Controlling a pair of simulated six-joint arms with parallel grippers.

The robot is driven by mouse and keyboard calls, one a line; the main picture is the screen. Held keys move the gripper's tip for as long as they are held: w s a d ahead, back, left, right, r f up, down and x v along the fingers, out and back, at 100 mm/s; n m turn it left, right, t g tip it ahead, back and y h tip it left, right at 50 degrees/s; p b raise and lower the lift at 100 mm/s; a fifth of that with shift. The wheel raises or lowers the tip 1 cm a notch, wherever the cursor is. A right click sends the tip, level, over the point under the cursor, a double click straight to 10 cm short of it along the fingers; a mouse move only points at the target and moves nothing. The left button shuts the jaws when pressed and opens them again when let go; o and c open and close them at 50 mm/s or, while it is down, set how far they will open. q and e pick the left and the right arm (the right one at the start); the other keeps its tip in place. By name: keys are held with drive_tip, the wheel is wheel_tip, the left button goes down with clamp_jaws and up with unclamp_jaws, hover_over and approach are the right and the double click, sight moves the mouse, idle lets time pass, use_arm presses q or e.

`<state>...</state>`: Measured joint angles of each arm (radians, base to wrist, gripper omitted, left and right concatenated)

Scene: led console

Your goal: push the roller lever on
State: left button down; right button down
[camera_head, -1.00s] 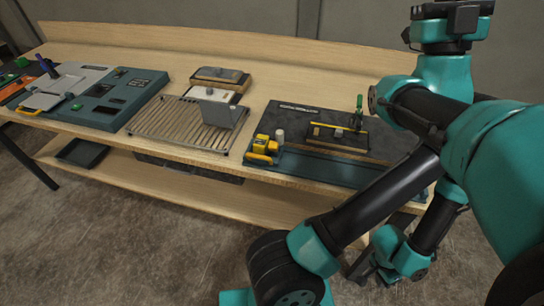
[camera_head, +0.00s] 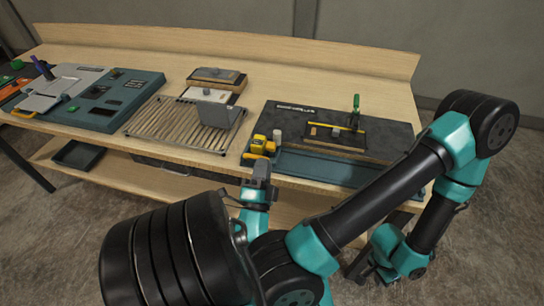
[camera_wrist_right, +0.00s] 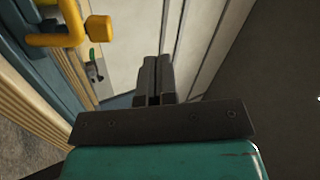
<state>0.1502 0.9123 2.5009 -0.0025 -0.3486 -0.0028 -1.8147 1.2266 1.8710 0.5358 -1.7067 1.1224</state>
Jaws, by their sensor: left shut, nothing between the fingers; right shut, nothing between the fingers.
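The yellow roller lever (camera_head: 259,145) stands at the front left corner of the dark console (camera_head: 385,137) on the right part of the table. In the right wrist view its yellow arm and roller (camera_wrist_right: 97,29) show at the upper left. My right gripper (camera_head: 262,168) is just in front of and below the lever in the head view. In the right wrist view its fingers (camera_wrist_right: 155,75) are shut with nothing between them, and I see a gap to the lever. I cannot make out my left gripper.
A green-tipped upright lever (camera_head: 356,108) stands on the console. A slatted rack (camera_head: 160,122) with a grey upright plate (camera_head: 218,114) is left of it. A blue-grey panel (camera_head: 125,92) lies farther left. My arm links cover the front right table edge.

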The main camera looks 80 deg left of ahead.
sight(272, 150)
drive_tip(key=s+d+f+m+t+h, duration=0.1)
drive_tip(key=s+d+f+m+h, duration=0.1)
drive_tip(key=d+f+m, duration=0.2)
wheel_tip(272, 150, down, 4)
drive_tip(key=shift+s+d+f, duration=0.2)
drive_tip(key=shift+d+f, duration=0.05)
drive_tip(key=shift+d, duration=0.8)
drive_tip(key=x, duration=1.4)
drive_tip(key=shift+a+r, duration=0.1)
